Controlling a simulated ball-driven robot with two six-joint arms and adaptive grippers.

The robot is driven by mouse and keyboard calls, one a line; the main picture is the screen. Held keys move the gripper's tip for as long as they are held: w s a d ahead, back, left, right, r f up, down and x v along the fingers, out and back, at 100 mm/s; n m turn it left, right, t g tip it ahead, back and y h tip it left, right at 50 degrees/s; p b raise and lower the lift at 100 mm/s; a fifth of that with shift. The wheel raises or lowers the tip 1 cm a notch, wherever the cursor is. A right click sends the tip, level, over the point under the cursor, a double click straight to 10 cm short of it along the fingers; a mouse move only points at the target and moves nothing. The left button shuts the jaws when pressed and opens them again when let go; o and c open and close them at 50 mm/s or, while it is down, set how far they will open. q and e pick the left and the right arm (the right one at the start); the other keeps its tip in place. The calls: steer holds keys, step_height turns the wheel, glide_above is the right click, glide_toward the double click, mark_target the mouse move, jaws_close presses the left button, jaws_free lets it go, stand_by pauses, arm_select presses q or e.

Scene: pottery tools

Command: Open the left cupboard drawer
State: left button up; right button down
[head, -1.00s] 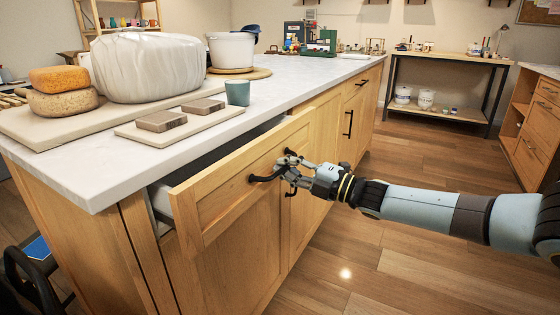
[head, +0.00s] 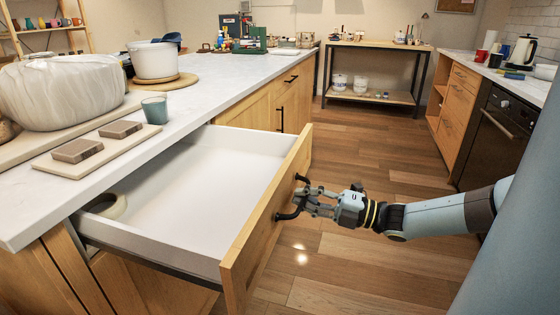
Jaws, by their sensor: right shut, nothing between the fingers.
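The left cupboard drawer (head: 190,190) is pulled far out of the counter, its white inside showing. Its wooden front (head: 262,225) carries a black curved handle (head: 288,215). My right gripper (head: 303,201) is at the handle, on the outer side of the front. Its fingers are shut with nothing between them and overlap the handle in the picture; I cannot tell whether they touch it. My left gripper is not in view.
The white countertop (head: 215,92) holds a wrapped white lump (head: 62,92), a teal cup (head: 154,109), two brown blocks on a board and a white pot (head: 153,60). The wooden floor (head: 370,165) right of the drawer is clear. A side counter (head: 455,95) stands at the right.

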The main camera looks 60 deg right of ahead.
steer(key=shift+v, duration=1.5)
steer(key=c, duration=2)
jaws_free()
steer(key=o, duration=0.6)
steer(key=shift+r, duration=0.1)
steer(key=v, duration=1.2)
steer(key=shift+w, duration=0.1)
